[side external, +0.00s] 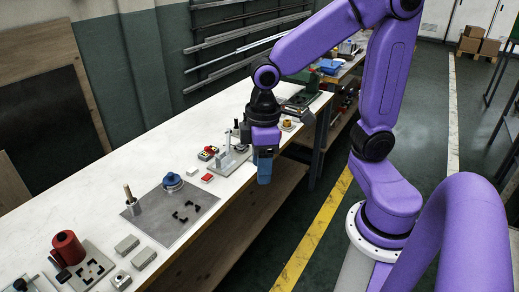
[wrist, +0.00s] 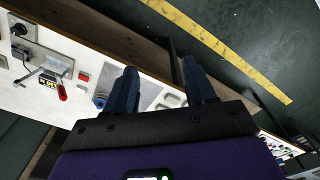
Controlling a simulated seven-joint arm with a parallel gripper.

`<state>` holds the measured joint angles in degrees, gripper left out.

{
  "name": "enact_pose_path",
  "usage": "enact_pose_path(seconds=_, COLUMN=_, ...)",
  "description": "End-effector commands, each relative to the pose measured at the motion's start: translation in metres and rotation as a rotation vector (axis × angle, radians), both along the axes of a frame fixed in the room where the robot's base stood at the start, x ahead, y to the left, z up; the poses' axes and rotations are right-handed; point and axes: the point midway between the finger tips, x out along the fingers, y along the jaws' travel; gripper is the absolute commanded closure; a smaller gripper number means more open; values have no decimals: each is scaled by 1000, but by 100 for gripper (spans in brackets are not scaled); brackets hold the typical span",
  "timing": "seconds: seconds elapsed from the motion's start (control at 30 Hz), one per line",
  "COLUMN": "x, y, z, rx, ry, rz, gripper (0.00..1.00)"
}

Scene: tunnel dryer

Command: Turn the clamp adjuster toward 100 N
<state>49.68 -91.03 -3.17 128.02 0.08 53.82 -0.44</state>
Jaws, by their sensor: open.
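My gripper (side external: 264,176) points down at the front edge of the bench, just right of a small grey clamp fixture (side external: 232,162) with an upright post. It is apart from the fixture. In the wrist view my gripper (wrist: 161,82) has its two blue fingers spread, with nothing between them. That view shows the fixture (wrist: 52,64) at the left, with a metal arm, a red-tipped handle (wrist: 62,93) and a small yellow-and-black label (wrist: 47,82). The adjuster itself and any force reading are too small to make out.
A red block (side external: 207,177) and a blue round knob (side external: 172,181) on a grey plate (side external: 190,221) stand nearer on the white bench (side external: 88,186). A red cylinder (side external: 68,248) is at the lower left.

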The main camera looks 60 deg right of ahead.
Motion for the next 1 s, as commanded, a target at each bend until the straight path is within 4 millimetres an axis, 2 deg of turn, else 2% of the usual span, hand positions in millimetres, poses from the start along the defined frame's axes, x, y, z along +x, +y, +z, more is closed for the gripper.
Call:
enact_pose_path(seconds=0.03, x=21, y=-5, z=-1, rx=-3, ry=3, rz=-65, gripper=45)
enact_pose_path(seconds=0.17, x=72, y=-24, z=-3, rx=-5, ry=6, rz=-221, gripper=45)
enact_pose_path(seconds=0.27, x=110, y=-47, z=-7, rx=-6, ry=8, rz=-340, gripper=45)
enact_pose_path(seconds=0.37, x=145, y=-77, z=-12, rx=-6, ry=10, rz=-459, gripper=45)
enact_pose_path(seconds=0.5, x=186, y=-131, z=-23, rx=-8, ry=15, rz=-627, gripper=45)
enact_pose_path(seconds=0.57, x=200, y=-157, z=-29, rx=-8, ry=17, rz=-698, gripper=45)
enact_pose_path(seconds=0.73, x=228, y=-240, z=-48, rx=-7, ry=21, rz=-898, gripper=45)
enact_pose_path(seconds=0.9, x=233, y=-312, z=-65, rx=-6, ry=24, rz=-1056, gripper=45)
enact_pose_path(seconds=1.0, x=232, y=-339, z=-72, rx=-5, ry=25, rz=-1113, gripper=45)
